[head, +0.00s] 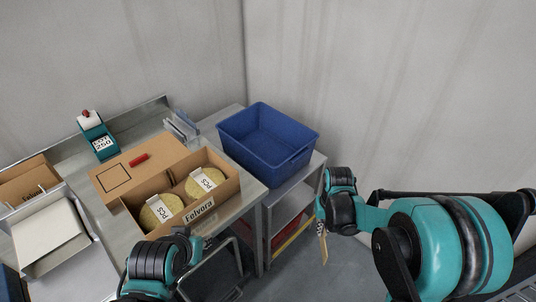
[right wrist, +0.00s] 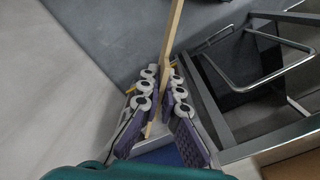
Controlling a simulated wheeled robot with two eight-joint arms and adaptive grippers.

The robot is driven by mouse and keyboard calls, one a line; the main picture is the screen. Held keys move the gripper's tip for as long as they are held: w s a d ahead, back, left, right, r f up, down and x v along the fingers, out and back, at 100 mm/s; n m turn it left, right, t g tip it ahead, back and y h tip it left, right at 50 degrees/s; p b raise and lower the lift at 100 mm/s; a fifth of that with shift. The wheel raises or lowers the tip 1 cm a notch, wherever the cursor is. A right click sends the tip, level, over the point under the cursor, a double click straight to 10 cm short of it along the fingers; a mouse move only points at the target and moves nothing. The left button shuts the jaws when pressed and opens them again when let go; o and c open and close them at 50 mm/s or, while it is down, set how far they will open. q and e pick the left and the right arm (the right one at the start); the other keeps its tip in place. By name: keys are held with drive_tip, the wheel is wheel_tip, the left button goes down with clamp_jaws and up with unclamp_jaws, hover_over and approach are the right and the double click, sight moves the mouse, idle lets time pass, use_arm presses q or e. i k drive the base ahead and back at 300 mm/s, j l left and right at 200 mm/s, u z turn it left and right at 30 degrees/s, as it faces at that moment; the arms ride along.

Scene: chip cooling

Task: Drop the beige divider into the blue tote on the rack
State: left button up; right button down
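The beige divider is a thin flat strip, held in my right gripper. In the right wrist view the divider (right wrist: 173,32) runs up from between the fingers of my right gripper (right wrist: 160,100), which are closed on both its sides. In the head view the divider (head: 323,246) hangs below my right wrist, right of the rack. The blue tote (head: 262,163) stands upright on the top of the metal rack (head: 309,168), its open top up and seemingly empty. My right gripper is to the right of and nearer than the tote. My left arm is low at the left; its fingers cannot be made out.
A metal table (head: 112,219) left of the rack holds an open cardboard box (head: 155,195) with yellow round contents, a teal device (head: 99,136) and a white tray (head: 49,238). Grey walls stand behind. Floor shows right of the rack.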

sight(270, 155)
drive_tip(key=i+l, duration=0.15)
drive_tip(key=l, duration=0.25)
drive_tip(key=i+l, duration=0.1)
drive_tip(key=l, duration=0.25)
drive_tip(key=i+l, duration=0.15)
drive_tip(key=l, duration=0.25)
drive_tip(key=i+l, duration=0.1)
drive_tip(key=l, duration=0.3)
drive_tip(key=i+l, duration=0.15)
drive_tip(key=l, duration=0.2)
drive_tip(key=u, duration=0.05)
